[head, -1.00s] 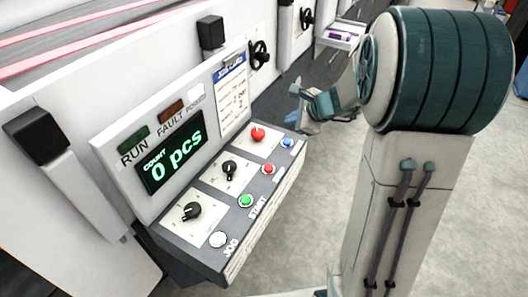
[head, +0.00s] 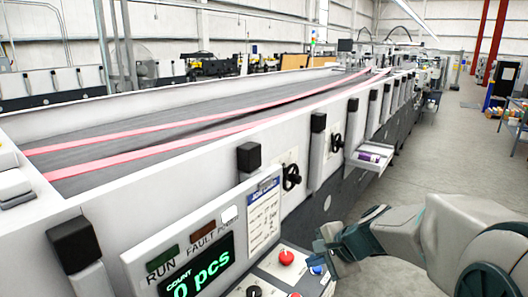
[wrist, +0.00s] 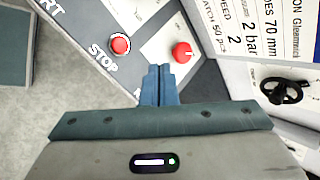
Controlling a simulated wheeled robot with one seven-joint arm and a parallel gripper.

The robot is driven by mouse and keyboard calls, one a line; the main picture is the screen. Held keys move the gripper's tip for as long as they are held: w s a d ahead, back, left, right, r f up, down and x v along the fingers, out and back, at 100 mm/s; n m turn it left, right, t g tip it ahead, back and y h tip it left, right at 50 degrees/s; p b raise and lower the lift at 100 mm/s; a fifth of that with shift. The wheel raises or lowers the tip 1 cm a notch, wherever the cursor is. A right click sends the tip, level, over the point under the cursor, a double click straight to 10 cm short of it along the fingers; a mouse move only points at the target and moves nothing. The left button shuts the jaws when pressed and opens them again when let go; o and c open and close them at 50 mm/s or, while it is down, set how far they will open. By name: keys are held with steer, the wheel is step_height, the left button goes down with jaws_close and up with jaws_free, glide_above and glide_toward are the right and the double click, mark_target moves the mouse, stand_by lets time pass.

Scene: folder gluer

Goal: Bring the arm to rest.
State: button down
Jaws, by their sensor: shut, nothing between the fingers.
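My gripper (wrist: 158,84) shows in the wrist view with its two blue fingers together, empty, in front of the control panel. In the head view my gripper (head: 322,247) is at the lower right, beside the panel's right end. My arm reaches in from the right edge. The panel (head: 268,265) carries a red knob (wrist: 182,52) and a red STOP button (wrist: 120,45). I cannot tell how far the fingertips are from the panel face; no contact is visible. The display (head: 197,272) reads 0 pcs.
The long folder gluer (head: 215,131) with pink belts runs into the distance. A black handwheel (head: 291,177) and a small tray (head: 370,156) project from its side. The grey floor (head: 440,160) to the right is clear near me; shelving (head: 515,120) stands farther right.

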steer(key=s+d+n+h, duration=0.1)
steer(key=s+n+h, duration=0.1)
steer(key=s+n, duration=0.4)
steer(key=s+d+r+n+g+h, duration=0.1)
steer(key=s+d+n+h, duration=0.1)
steer(key=s+n, duration=0.5)
steer(key=shift+s+r+g+h, duration=0.3)
steer(key=shift+s+h, duration=0.5)
steer(key=shift+s, duration=1.8)
steer(key=shift+d, duration=0.1)
